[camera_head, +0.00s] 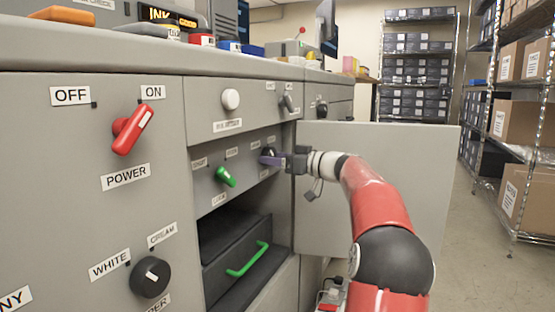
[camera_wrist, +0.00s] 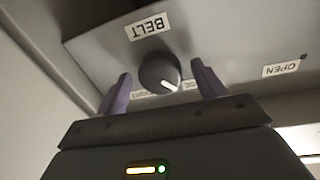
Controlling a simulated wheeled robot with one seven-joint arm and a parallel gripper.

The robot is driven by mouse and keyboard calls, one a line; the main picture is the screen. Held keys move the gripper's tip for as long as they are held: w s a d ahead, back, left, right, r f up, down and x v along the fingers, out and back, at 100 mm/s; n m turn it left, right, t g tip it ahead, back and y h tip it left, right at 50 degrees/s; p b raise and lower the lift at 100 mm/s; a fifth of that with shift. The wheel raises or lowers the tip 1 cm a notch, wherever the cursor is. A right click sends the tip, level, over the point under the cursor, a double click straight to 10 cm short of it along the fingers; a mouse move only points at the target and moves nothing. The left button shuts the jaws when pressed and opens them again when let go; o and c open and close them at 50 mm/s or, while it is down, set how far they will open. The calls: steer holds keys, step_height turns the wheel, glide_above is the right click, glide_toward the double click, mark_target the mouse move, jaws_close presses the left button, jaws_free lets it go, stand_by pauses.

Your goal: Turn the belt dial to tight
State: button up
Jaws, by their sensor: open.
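The belt dial (camera_wrist: 160,71) is a dark round knob with a white pointer line, under an upside-down BELT label (camera_wrist: 149,27) in the wrist view. Its line points to the lower right, towards a partly covered label (camera_wrist: 189,84). Another small label by the knob is too blurred to read. My gripper (camera_head: 270,160) has purple fingers and is at the dial on the cabinet front. In the wrist view the fingers stand open on either side of the dial, with gaps showing. In the head view the fingers partly hide the dial.
A green knob (camera_head: 226,177) sits left of my gripper on the same panel. An open grey door (camera_head: 420,185) stands behind my arm. Below is a dark drawer with a green handle (camera_head: 248,260). A red POWER switch (camera_head: 130,130) and black dial (camera_head: 150,277) are at left.

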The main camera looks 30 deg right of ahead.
steer(key=shift+c, duration=0.3)
steer(key=c, duration=0.9)
steer(key=shift+m, duration=0.3)
steer(key=shift+r+m+g+y+p, duration=0.15)
steer(key=shift+m+g+p, duration=0.25)
steer(key=shift+m+p, duration=2.3)
steer(key=shift+r+m+g+y+p, duration=0.15)
steer(key=shift+m+g+p, duration=0.5)
steer(key=shift+m, duration=3.75)
steer(key=shift+t+p, duration=0.25)
steer(key=shift+p, duration=0.1)
